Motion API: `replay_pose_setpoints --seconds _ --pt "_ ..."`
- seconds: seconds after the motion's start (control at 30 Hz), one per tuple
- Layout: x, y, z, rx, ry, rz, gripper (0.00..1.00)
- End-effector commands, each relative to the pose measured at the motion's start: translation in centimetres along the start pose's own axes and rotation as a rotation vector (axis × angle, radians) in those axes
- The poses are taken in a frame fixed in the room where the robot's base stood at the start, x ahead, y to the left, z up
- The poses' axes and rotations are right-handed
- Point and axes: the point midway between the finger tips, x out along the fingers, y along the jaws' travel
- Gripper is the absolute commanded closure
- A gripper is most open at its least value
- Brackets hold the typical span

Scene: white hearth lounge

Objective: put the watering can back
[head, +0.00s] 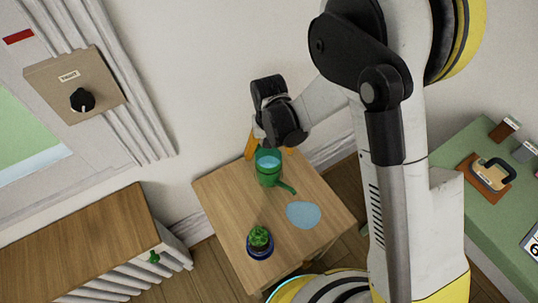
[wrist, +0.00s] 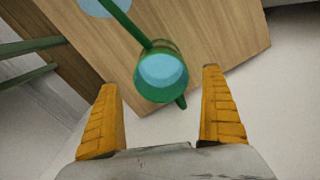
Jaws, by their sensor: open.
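The green watering can (head: 268,170) stands on a small wooden side table (head: 222,195), near its wall-side edge, with light blue inside and its spout pointing to the lower right. A flat light-blue round patch (head: 303,215) lies bare on the tabletop near the spout. My gripper (wrist: 159,82) is open, its two orange fingers spread and empty. In the wrist view the watering can (wrist: 150,63) appears between and just beyond the fingertips, its handle toward me. In the head view an orange finger shows left of the can; the rest of the gripper is partly hidden.
A cactus in a dark blue pot (head: 259,250) stands at the table's near left corner. A green counter (head: 470,150) is at the right, beyond my arm.

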Motion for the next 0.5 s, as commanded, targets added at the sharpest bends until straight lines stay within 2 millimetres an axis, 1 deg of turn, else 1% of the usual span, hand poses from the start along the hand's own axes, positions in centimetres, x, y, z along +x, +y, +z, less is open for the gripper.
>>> replay_pose_setpoints --seconds 0.03,0.2,0.33,0.5 --pt "-1.9 0.0 0.1 0.000 0.000 0.000 0.05" --pt "-5.5 0.0 0.0 0.000 0.000 0.000 0.05" --pt "-7.3 0.0 0.0 0.000 0.000 0.000 0.05" --pt "-8.2 0.0 0.0 0.000 0.000 0.000 0.05"
